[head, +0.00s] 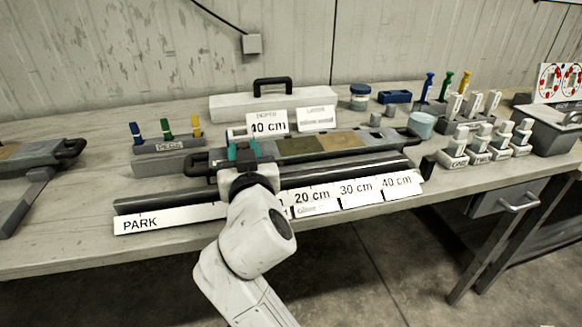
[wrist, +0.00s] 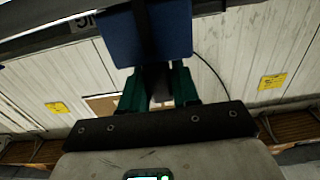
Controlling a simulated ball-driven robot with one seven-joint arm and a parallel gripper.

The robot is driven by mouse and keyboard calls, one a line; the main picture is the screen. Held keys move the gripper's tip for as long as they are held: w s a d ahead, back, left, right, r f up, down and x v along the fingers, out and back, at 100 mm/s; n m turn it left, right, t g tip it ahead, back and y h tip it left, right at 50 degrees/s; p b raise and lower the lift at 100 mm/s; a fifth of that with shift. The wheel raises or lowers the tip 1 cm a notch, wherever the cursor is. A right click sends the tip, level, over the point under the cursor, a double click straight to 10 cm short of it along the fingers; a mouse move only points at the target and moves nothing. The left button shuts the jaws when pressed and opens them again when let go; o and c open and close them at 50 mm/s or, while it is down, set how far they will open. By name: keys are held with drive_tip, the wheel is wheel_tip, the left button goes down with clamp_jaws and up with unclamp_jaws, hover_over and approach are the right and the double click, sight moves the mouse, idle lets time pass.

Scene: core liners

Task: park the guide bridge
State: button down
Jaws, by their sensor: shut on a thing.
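My gripper (head: 243,150) has teal fingers and is over the left part of the long core tray (head: 205,160), behind the dark rail (head: 170,198). In the wrist view the fingers (wrist: 158,88) are shut on a dark, narrow part. A blue block (wrist: 175,30) with a dark band lies just beyond them; I take this to be the guide bridge. In the head view my gripper and wrist hide most of what is held. The PARK label (head: 160,219) is at the rail's left end, left of my gripper. The 20 cm (head: 313,198), 30 cm (head: 357,191) and 40 cm (head: 400,184) labels are to the right.
Behind stand a peg rack (head: 168,145), a white case (head: 272,103) and two cards, one reading 40 cm (head: 268,122). Several labelled blocks (head: 480,145) and a grey bin (head: 548,128) stand at right. Another tray (head: 30,155) is at far left. The front table edge left of PARK is bare.

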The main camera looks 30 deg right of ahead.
drive_tip(key=w+a+b, duration=0.2)
drive_tip(key=a, duration=0.4)
drive_tip(key=w+a+b, duration=0.2)
drive_tip(key=a+b, duration=0.1)
drive_tip(key=a, duration=0.4)
drive_tip(key=w+a+b, duration=0.1)
drive_tip(key=a+b, duration=0.2)
drive_tip(key=a, duration=0.4)
drive_tip(key=shift+w+a+f, duration=0.15)
drive_tip(key=shift+w+a, duration=0.1)
drive_tip(key=shift+w, duration=0.15)
drive_tip(key=shift+a, duration=0.15)
drive_tip(key=c, duration=1)
unclamp_jaws()
drive_tip(key=shift+w+a, duration=0.15)
drive_tip(key=shift+a, duration=0.05)
drive_tip(key=shift+o, duration=0.4)
drive_tip(key=shift+d, duration=0.1)
drive_tip(key=p+v, duration=0.1)
drive_tip(key=v, duration=1)
